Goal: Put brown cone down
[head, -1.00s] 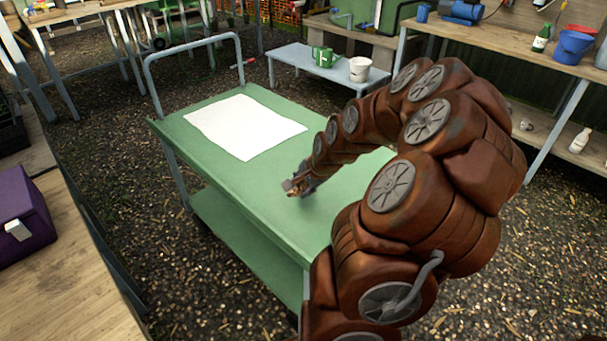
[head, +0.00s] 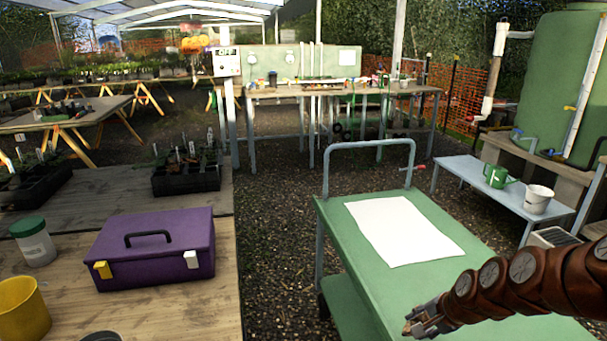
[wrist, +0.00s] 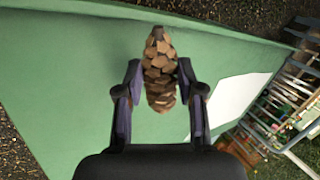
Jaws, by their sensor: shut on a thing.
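The brown cone (wrist: 160,70) is a scaly pine cone. In the wrist view it sits between the two fingers of my gripper (wrist: 158,88), which is shut on it. In the head view my gripper (head: 424,322) is over the near left part of the green cart top (head: 345,235), and only a small brown bit of the cone (head: 407,328) shows at its tip. I cannot tell how high the cone is above the cart top. A white sheet (head: 403,230) lies flat on the cart, farther back than my gripper.
The green cart top around the sheet is clear. A grey push handle (head: 368,144) rises at its far end. A wooden bench with a purple toolbox (head: 155,250) stands to the left. A low bench with a green watering can (head: 497,176) and white bucket (head: 538,199) is at the right.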

